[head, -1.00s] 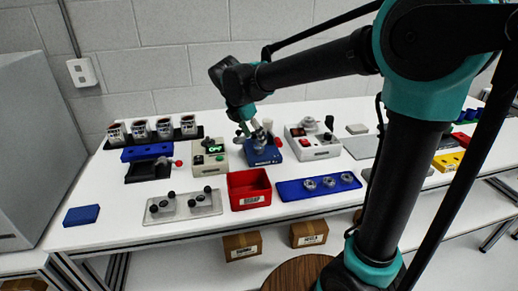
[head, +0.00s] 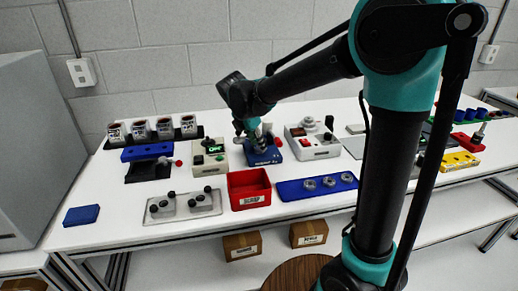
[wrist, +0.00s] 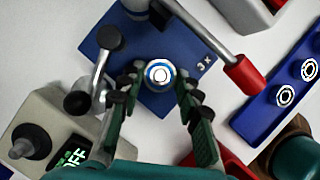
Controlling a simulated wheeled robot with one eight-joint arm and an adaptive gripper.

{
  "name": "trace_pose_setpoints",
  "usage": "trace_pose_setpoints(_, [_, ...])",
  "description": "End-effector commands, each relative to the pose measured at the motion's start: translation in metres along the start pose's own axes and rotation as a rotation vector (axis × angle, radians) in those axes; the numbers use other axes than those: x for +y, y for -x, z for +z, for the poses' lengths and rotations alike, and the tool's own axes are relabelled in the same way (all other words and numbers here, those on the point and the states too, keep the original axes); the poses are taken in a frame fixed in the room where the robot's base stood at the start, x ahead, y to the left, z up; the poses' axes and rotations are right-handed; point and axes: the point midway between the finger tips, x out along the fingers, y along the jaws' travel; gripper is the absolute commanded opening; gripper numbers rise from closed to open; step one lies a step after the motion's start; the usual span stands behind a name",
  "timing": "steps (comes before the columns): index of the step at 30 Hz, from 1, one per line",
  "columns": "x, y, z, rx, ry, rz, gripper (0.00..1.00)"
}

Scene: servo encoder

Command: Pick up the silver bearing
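My gripper (wrist: 160,82) is open, its two dark fingers pointing down over a blue press-like fixture (wrist: 140,92). Between the fingertips is a small round silver piece with a blue ring (wrist: 160,72), apparently the bearing on the fixture. A gap seems to show on each side of it. In the head view my gripper (head: 247,135) is over the blue fixture (head: 263,156), and the arm partly hides the piece there. Several silver bearing-like rings (head: 328,181) sit in a long blue tray (head: 290,190); two show in the wrist view (wrist: 285,95).
A lever with a red handle (wrist: 240,72) and a silver crank with dark knobs (wrist: 98,78) flank the fingers. A beige box with a green display (head: 208,158) stands left, another beige device (head: 312,146) right. An empty red bin (head: 250,201) is in front.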

Motion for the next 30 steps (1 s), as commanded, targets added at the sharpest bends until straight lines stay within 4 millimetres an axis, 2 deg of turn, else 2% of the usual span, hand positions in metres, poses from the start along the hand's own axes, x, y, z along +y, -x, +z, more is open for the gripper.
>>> trace_pose_setpoints(1, [0.0, 0.0, 0.0, 0.0, 0.0, 0.0, 0.21])
trace_pose_setpoints(6, [0.0, 0.0, 0.0, 0.0, 0.0, 0.0, 0.0])
trace_pose_setpoints(14, [0.0, 0.002, 0.001, 0.0, 0.0, 0.0, 0.0])
trace_pose_setpoints(19, [0.0, 0.012, 0.005, 0.0, 0.0, 0.0, 0.0])
trace_pose_setpoints(23, [-0.001, 0.03, 0.013, 0.0, 0.0, 0.0, 0.0])
trace_pose_setpoints(30, [0.0, 0.091, 0.038, 0.0, 0.0, 0.0, 0.0])
